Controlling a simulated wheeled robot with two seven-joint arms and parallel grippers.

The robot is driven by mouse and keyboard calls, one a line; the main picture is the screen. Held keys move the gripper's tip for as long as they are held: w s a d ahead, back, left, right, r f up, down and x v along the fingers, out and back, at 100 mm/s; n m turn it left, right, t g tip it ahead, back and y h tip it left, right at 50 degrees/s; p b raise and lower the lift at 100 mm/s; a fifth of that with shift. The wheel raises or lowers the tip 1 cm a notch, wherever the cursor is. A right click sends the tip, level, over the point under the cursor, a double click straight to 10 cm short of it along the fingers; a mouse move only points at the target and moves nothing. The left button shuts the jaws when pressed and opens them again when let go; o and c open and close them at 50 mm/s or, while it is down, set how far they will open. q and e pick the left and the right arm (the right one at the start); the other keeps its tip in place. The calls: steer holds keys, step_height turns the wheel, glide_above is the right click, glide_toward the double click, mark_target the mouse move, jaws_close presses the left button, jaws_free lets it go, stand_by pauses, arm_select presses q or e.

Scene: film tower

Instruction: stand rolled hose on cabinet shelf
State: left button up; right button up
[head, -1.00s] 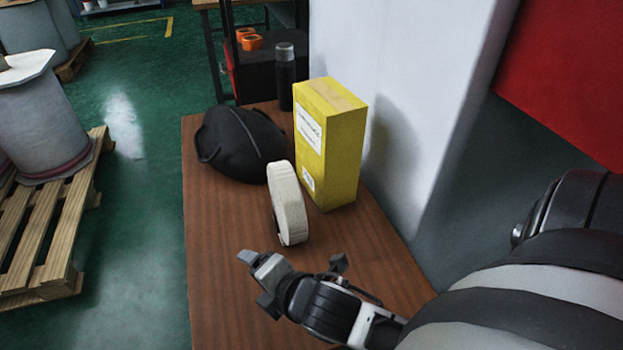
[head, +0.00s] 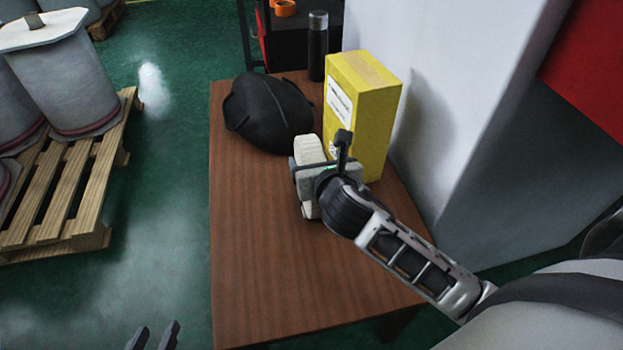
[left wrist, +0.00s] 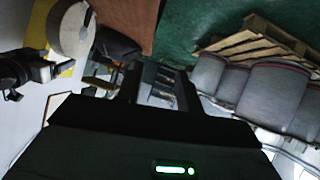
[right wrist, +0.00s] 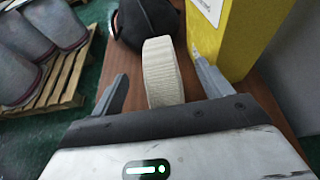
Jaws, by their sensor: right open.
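The rolled hose (head: 311,148), a flat cream-white roll, stands on edge on the brown table beside the yellow box; its round face shows in the left wrist view (left wrist: 70,28). My right gripper (head: 318,166) is at the hose and partly hides it in the head view. In the right wrist view the hose (right wrist: 162,72) stands between its open fingers (right wrist: 158,80), with a visible gap on the left side. My left gripper (head: 155,337) is open and empty, low at the left, off the table over the floor. No cabinet shelf can be made out.
A yellow box (head: 365,110) stands close right of the hose, near a white pillar (head: 480,110). A black bag (head: 268,112) and a dark bottle (head: 317,50) are behind. The front of the table (head: 260,270) is clear. A pallet (head: 70,205) with drums stands left.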

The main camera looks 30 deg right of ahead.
mark_target(312, 150)
steer(key=b+x, duration=0.2)
steer(key=x, duration=0.3)
steer(key=shift+w+f, duration=0.15)
steer(key=shift+w, duration=0.25)
steer(key=shift+w+d, duration=0.1)
steer(key=shift+w, duration=0.2)
arm_select(q)
steer(key=shift+g, duration=0.4)
steer(key=f, duration=0.4)
steer(key=shift+w+d, duration=0.3)
steer(key=shift+d, duration=0.05)
arm_select(e)
steer(key=shift+c, duration=0.4)
jaws_close()
arm_select(q)
steer(key=shift+d+r, duration=0.1)
arm_select(e)
steer(key=shift+r, duration=0.25)
